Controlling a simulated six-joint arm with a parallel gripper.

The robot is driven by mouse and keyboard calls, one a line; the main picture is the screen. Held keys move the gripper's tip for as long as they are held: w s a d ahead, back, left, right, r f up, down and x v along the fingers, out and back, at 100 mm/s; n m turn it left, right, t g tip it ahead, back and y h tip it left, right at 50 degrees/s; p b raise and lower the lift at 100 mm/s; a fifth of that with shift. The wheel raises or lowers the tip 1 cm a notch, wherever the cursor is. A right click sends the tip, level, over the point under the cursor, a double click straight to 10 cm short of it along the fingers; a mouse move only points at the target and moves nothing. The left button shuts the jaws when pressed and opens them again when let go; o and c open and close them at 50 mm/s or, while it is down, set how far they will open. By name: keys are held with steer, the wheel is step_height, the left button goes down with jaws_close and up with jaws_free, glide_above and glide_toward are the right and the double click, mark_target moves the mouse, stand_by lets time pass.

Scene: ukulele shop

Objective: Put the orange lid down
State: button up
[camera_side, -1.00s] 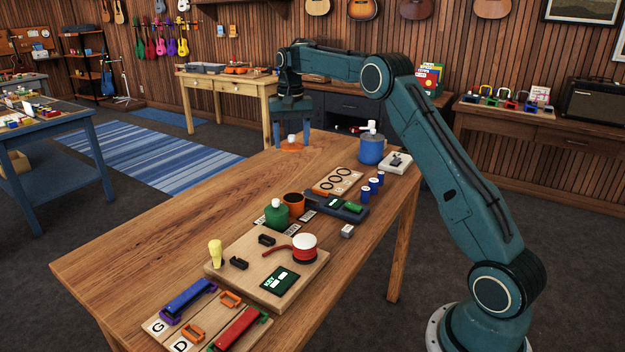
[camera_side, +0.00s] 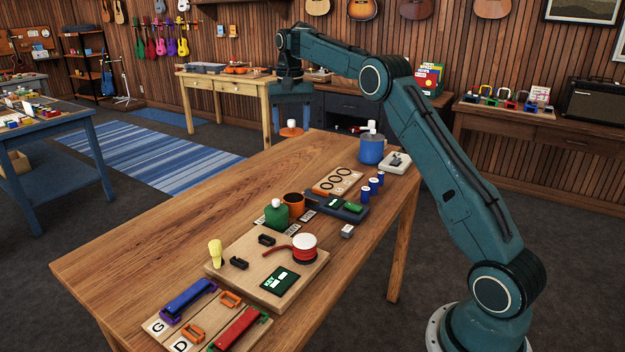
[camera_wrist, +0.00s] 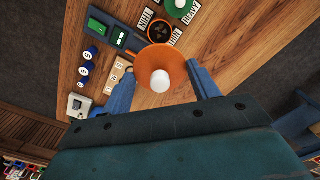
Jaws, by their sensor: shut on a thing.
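The orange lid (camera_side: 291,132) has a white knob and shows above the far end of the wooden table in the side view. My gripper (camera_side: 291,122) is shut on it, with one blue finger at each side. In the wrist view the lid (camera_wrist: 150,58) lies between the fingertips, with its knob towards the camera. The open orange pot (camera_side: 293,202) stands on the table, well nearer the side camera than the lid. It also shows in the wrist view (camera_wrist: 148,32), beyond the lid.
A green jar (camera_side: 276,216) with a white knob stands beside the orange pot. A blue jar (camera_side: 371,150), a ring board (camera_side: 338,180), blue cylinders (camera_side: 365,194) and a grey device (camera_side: 397,162) stand to the right. The table's left side (camera_side: 170,225) is bare.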

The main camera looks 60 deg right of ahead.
mark_target(319, 243)
steer(key=shift+s+a, duration=0.1)
steer(key=shift+s+a+f+m, duration=0.1)
steer(key=shift+s+a+m, duration=0.3)
steer(key=shift+s+a, duration=0.4)
steer(key=s+a+f+m, duration=0.3)
steer(key=s+a, duration=0.4)
steer(key=s, duration=0.5)
steer(key=shift+f+m, duration=0.4)
steer(key=shift+f, duration=0.2)
steer(key=shift+s+f, duration=0.1)
step_height(319, 243, down, 20)
steer(key=shift+r, duration=0.1)
stand_by(0.3)
steer(key=o, duration=0.9)
steer(key=shift+o, duration=0.2)
